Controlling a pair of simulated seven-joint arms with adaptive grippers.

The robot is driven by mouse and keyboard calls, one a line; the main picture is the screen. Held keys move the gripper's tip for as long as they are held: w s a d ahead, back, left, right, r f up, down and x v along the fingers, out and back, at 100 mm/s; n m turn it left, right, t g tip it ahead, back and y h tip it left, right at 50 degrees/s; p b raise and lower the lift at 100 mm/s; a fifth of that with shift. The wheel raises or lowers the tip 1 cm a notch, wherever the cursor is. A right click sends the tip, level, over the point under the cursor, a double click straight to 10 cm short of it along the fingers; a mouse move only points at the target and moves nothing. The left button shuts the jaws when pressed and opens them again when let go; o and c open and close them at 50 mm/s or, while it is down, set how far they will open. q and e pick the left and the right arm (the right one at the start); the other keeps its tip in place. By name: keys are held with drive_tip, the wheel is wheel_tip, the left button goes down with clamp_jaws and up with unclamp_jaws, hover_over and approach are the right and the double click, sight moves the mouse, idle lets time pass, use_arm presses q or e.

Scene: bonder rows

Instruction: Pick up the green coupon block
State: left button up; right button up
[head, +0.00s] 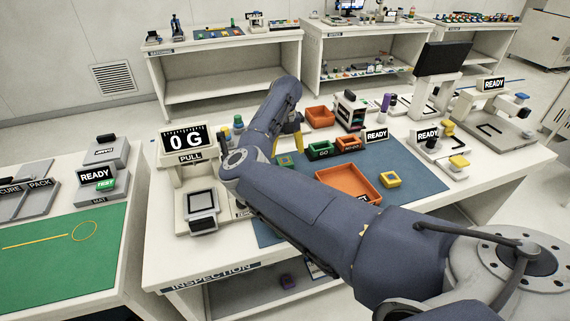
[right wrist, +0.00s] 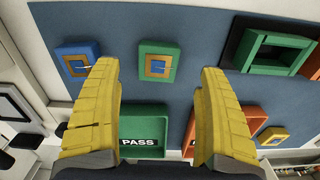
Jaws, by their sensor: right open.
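The green coupon block (right wrist: 158,60), with a gold square on top, lies on the blue-grey mat in the right wrist view. In the head view it shows small beside my right arm (head: 285,160). My right gripper (head: 293,132), with yellow fingers, is open and empty above the mat. In the right wrist view the block lies between and just beyond the open fingertips (right wrist: 158,72), not gripped. A blue block (right wrist: 78,61) with a similar gold square lies to its left, near the left finger. My left gripper is not in view.
A green PASS tray (right wrist: 125,118) lies below the green block in the right wrist view. An orange tray (head: 345,180) and a yellow block (head: 390,180) lie on the mat (head: 415,175). A green GO bin (head: 320,152) stands behind. A scale display (head: 187,138) stands at left.

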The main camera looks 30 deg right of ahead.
sight(285, 160)
drive_tip(key=shift+s+a+f, duration=0.1)
drive_tip(key=shift+f, duration=1.15)
drive_tip(key=shift+s+a+f, duration=0.1)
drive_tip(key=shift+f, duration=1.1)
drive_tip(key=c, duration=1.3)
